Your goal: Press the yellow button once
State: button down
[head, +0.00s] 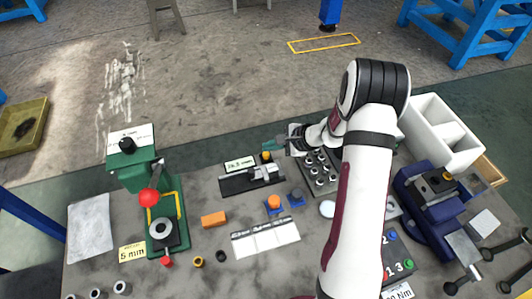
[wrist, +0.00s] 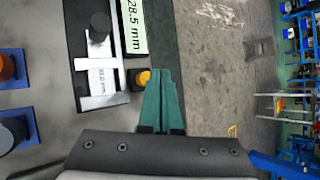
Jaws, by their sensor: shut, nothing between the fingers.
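The yellow button (head: 266,155) is a small yellow knob at the right end of the black gauge base (head: 236,185) in the head view. The shut fingers also show in the wrist view (wrist: 162,74). I cannot tell whether they touch the button.
A sign reading 28.5 mm (head: 240,163) stands behind the gauge. A grey block with several sockets (head: 318,178) lies under my arm. A green press (head: 135,175) stands left, a blue vise (head: 430,205) right.

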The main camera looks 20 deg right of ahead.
jog(key=shift+f, duration=0.15)
jog(key=shift+f, duration=0.3)
jog(key=shift+f, duration=0.45)
dwell(0.9)
jog(key=shift+r, duration=0.85)
jog(key=shift+r, duration=0.15)
jog(key=shift+r, duration=2.4)
